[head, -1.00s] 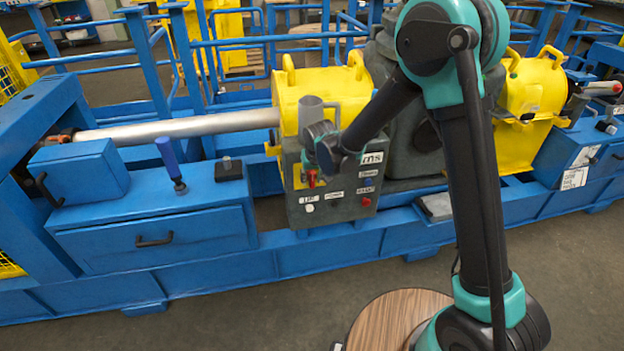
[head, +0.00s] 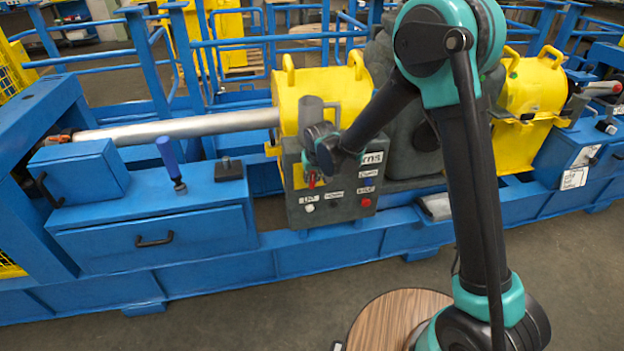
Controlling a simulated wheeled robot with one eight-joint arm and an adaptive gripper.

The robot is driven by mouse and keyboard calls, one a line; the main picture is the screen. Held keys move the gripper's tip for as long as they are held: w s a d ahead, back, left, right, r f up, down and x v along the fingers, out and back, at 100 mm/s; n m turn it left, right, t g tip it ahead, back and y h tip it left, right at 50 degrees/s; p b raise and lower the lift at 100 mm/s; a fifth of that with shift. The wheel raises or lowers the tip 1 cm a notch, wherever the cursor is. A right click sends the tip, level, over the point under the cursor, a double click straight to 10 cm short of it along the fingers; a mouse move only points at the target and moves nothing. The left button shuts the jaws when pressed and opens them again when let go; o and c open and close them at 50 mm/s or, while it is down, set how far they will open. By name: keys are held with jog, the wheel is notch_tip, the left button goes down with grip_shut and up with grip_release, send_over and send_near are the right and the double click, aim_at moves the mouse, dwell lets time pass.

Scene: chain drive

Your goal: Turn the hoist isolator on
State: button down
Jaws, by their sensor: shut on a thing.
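The hoist isolator appears to be the red handle (head: 312,180) on the yellow plate (head: 299,177) at the left of the grey control box (head: 340,213). My gripper (head: 314,170) is at the box front, over the upper part of this handle, and looks shut on it. The fingertips are small and mostly hidden by my wrist, so the exact grip and the handle's angle are hard to tell.
A yellow guard (head: 320,95) stands behind the box, with a silver shaft (head: 185,128) running left. A blue bench with a drawer (head: 155,238) and a blue-handled lever (head: 168,155) is at the left. A round wooden top (head: 385,320) is at the front. The floor before the frame is clear.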

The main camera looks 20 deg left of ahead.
jog(key=shift+y, duration=0.3)
jog(key=shift+w+d+m+g+y, duration=0.15)
jog(key=shift+g+y, duration=0.2)
jog(key=shift+y, duration=0.25)
jog(key=shift+d+m+g+y, duration=0.15)
jog(key=shift+g+y, duration=0.2)
jog(key=shift+y, duration=0.25)
jog(key=g+y, duration=0.1)
jog(key=y, duration=0.2)
jog(key=shift+f+m+g, duration=0.1)
jog(key=shift+m+g, duration=0.2)
jog(key=shift+m, duration=0.1)
jog(key=g+y, duration=0.1)
jog(key=y, duration=0.2)
jog(key=shift+w+f+m, duration=0.1)
jog(key=shift+m, duration=0.3)
jog(key=shift+m+g+y, duration=0.5)
jog(key=shift+g+y, duration=0.3)
jog(key=shift+y, duration=0.9)
jog(key=c, duration=1.5)
grip_release()
